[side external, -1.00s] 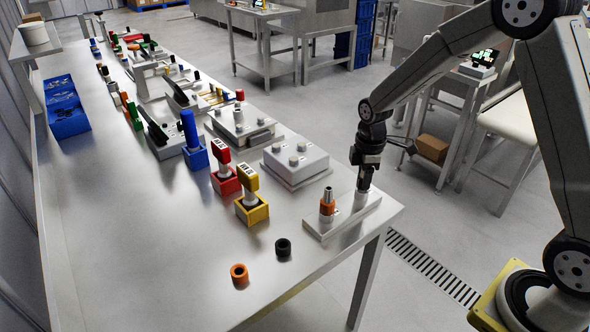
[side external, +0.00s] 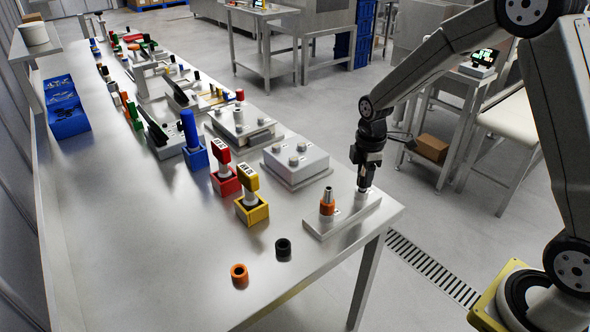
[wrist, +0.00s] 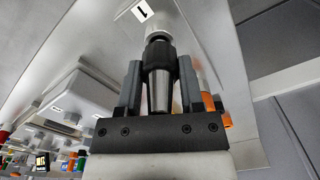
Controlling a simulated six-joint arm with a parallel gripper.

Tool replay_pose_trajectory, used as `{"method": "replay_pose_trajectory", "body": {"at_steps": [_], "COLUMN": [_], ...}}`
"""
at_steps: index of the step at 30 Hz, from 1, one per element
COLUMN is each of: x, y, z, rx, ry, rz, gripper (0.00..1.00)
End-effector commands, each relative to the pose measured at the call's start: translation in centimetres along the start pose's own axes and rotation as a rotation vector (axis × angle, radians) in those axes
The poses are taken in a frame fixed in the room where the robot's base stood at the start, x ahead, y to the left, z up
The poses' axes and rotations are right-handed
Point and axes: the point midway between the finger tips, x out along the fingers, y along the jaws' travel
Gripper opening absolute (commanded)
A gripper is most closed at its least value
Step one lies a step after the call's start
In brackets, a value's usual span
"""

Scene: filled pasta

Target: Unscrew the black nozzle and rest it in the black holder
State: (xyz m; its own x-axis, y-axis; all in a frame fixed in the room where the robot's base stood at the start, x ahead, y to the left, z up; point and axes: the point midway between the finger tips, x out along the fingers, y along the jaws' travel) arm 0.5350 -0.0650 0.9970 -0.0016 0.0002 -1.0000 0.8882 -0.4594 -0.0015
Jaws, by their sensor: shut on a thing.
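The black nozzle (wrist: 160,62) has a dark collar and a silver tip. In the wrist view it is between the two fingers of my gripper (wrist: 159,85), which is shut on it. The pale post (wrist: 157,32) is directly beyond the collar; I cannot tell whether the nozzle is still threaded on it. In the side view my gripper (side external: 366,175) points down over the right end of the light plate (side external: 345,216) and largely hides the nozzle. The black holder (side external: 283,248) is a short open ring on the table, left of the plate, and looks empty.
An orange nozzle (side external: 327,203) stands upright on the same plate, close left of my gripper. An orange ring holder (side external: 239,273) lies beside the black one. A yellow-based block (side external: 251,208) and a grey box (side external: 296,162) stand behind. The table's front left is clear.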

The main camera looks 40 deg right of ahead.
Motion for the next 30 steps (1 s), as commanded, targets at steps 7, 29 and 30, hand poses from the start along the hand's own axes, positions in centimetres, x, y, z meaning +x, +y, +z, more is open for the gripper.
{"method": "replay_pose_trajectory", "body": {"at_steps": [7, 29, 30], "x": [-2.6, -10.1, -10.1], "y": [0.1, -1.3, -1.6], "z": [0.0, -5.2, -6.1], "rx": [0.001, -0.132, -0.155], "ry": [0.002, 0.001, 0.001], "rz": [0.006, 0.002, 0.002], "gripper": [0.0, 0.0, 0.0]}}
